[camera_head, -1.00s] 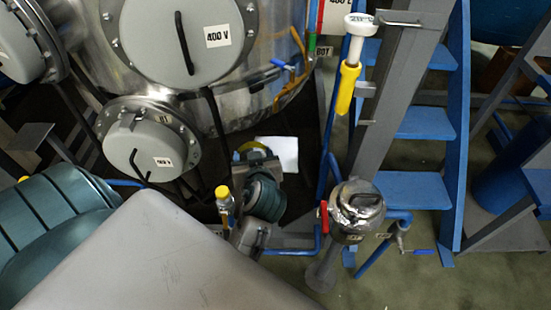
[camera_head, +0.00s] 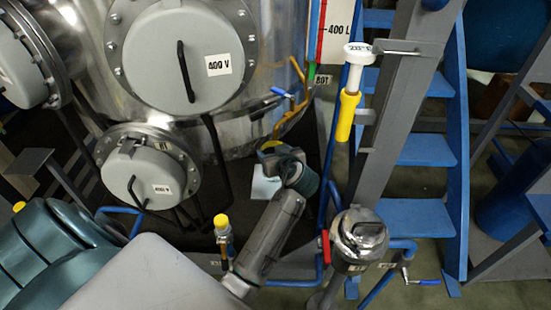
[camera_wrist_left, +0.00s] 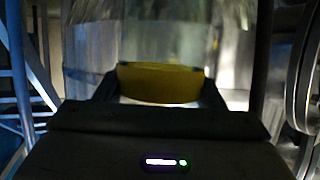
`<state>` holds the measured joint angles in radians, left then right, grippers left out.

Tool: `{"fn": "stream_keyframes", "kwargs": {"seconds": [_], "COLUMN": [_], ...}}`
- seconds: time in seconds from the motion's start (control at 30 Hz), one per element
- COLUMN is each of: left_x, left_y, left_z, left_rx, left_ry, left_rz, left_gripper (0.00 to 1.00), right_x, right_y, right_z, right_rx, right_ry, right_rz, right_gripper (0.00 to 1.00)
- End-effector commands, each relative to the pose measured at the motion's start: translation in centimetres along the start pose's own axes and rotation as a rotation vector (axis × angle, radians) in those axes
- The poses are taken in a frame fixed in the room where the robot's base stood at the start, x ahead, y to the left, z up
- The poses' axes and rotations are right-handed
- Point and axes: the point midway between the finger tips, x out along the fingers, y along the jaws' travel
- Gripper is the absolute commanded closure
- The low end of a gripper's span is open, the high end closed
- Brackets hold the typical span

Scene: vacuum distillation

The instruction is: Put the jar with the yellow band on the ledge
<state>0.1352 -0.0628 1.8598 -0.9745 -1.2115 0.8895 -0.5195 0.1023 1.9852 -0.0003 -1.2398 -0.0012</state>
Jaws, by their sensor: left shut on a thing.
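The jar with the yellow band (camera_wrist_left: 160,82) fills the middle of the left wrist view. Its body is clear glass, and the yellow band runs around it between the dark fingers. My left gripper (camera_wrist_left: 158,92) is shut on it. In the head view the same gripper (camera_head: 279,154) is small, at the end of my grey arm, in front of the steel tank's base. Only a bit of the jar's yellow band (camera_head: 269,146) shows there; the rest is mostly hidden or too small to tell. I cannot pick out the ledge for sure. My right gripper is not in view.
A large steel tank (camera_head: 262,95) with grey round covers stands behind. A small steel vessel (camera_head: 358,240) with a red handle stands right of my arm. A yellow and white fitting (camera_head: 348,110) is on a grey post, and blue steps (camera_head: 425,150) rise beyond it.

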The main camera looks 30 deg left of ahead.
Motion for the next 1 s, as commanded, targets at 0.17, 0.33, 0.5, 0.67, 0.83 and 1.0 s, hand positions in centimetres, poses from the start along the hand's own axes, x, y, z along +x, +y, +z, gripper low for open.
{"fn": "stream_keyframes", "kwargs": {"seconds": [0.17, 0.33, 0.5, 0.67, 0.83, 1.0], "left_x": [0.6, 1.4, 1.8, 1.8, 1.8, 1.8], "left_y": [0.5, 0.5, 0.5, 0.5, 0.5, 0.5], "left_z": [0.3, 2.4, 3.2, 3.2, 3.3, 3.2], "left_rx": [0.003, 0.004, 0.000, 0.000, 0.001, 0.000], "left_ry": [-0.001, -0.002, 0.000, 0.000, -0.001, -0.001], "left_rz": [-0.001, 0.000, 0.001, 0.001, 0.001, 0.001], "left_gripper": [0.77, 0.77, 0.77, 0.77, 0.16, 0.16], "right_x": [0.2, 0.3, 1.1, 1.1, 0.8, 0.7], "right_y": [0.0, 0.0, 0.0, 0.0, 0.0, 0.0], "right_z": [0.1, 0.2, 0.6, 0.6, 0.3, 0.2], "right_rx": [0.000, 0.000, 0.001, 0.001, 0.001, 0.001], "right_ry": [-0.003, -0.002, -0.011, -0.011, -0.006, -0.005], "right_rz": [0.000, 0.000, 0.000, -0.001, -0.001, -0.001], "right_gripper": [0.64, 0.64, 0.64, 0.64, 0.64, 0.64]}}
